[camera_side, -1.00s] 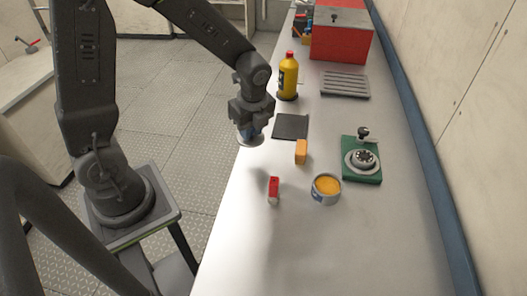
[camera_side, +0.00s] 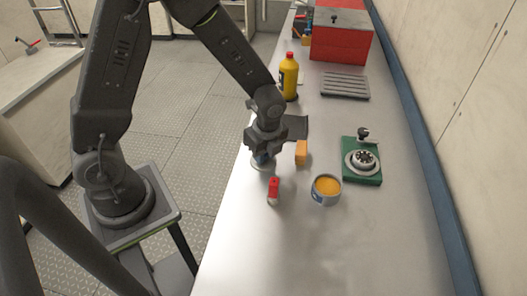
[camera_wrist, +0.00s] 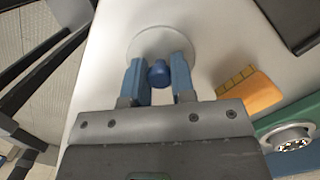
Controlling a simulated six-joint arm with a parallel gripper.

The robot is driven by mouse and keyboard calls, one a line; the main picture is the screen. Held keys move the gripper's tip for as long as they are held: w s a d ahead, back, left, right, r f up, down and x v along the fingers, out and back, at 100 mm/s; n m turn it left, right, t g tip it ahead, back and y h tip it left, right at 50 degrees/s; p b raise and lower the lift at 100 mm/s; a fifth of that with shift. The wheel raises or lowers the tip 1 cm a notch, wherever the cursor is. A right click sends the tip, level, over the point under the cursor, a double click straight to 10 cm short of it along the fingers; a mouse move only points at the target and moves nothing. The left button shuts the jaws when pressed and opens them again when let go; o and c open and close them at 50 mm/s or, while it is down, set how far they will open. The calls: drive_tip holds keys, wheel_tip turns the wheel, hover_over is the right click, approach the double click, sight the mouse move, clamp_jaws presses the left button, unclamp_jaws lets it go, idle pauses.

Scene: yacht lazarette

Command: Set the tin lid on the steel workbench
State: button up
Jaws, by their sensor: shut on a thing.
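The tin lid is a pale round disc with a blue knob; it shows in the wrist view (camera_wrist: 160,36) and partly under my gripper in the side view (camera_side: 259,164). My gripper (camera_side: 264,153) is shut on the lid's knob, with its two blue fingers on either side of the knob in the wrist view (camera_wrist: 160,76). The lid is level, near the left edge of the steel workbench (camera_side: 310,250). I cannot tell whether it touches the bench top.
A red-topped small item (camera_side: 273,191) stands close in front of the lid. An orange block (camera_side: 301,153) and a dark flat plate (camera_side: 296,126) lie to its right. An open tin with orange contents (camera_side: 326,188) and a green-based device (camera_side: 361,161) stand farther right. The near bench is clear.

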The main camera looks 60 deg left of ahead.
sight(267, 164)
drive_tip(key=o, duration=0.9)
wheel_tip(267, 164, up, 11)
drive_tip(key=d, duration=0.2)
drive_tip(key=s+r+n+t+h, duration=0.1)
drive_tip(key=s+r+n+t, duration=0.4)
drive_tip(key=s+r+n, duration=0.6)
drive_tip(key=shift+s+a+r+n+t+h, duration=0.25)
drive_tip(key=shift+s+n, duration=1.25)
drive_tip(key=shift+n, duration=2)
drive_tip(key=shift+d+r, duration=0.1)
drive_tip(key=shift+r, duration=0.05)
